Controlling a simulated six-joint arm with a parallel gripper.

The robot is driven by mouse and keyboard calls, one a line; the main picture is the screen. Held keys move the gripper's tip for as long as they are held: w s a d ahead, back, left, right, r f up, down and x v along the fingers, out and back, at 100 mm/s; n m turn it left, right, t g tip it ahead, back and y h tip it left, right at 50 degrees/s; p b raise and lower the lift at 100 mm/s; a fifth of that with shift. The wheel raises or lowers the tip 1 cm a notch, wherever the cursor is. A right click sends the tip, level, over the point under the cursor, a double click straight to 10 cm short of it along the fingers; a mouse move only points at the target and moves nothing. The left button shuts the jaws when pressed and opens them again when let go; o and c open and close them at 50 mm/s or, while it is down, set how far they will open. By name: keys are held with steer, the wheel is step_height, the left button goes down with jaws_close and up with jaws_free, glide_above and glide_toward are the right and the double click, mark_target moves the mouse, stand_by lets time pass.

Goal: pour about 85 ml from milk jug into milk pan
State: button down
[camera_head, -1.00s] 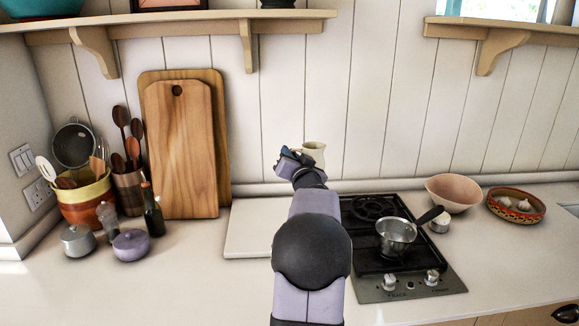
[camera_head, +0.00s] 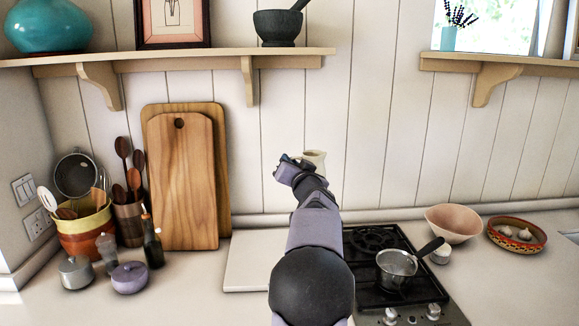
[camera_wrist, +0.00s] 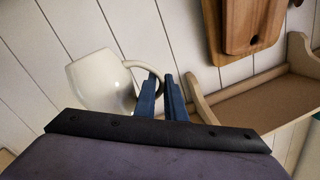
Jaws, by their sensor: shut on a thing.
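The cream milk jug (camera_head: 316,160) is held up in the air behind the left part of the hob, in front of the wall boards. My gripper (camera_head: 291,166) is at its left side. In the wrist view the jug (camera_wrist: 97,82) shows its handle between the blue fingers of my gripper (camera_wrist: 162,92), which are shut on it. The jug's contents are hidden. The metal milk pan (camera_head: 396,268) stands on the right side of the hob, its dark handle pointing up and right. The jug is above and to the left of the pan, apart from it.
The black hob (camera_head: 375,292) is partly hidden by my arm. A pink bowl (camera_head: 453,223) and a patterned dish with garlic (camera_head: 517,235) stand right of it. Cutting boards (camera_head: 182,180) lean on the wall at left. A wooden shelf (camera_head: 190,58) runs above.

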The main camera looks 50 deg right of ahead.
steer(key=shift+r, duration=0.4)
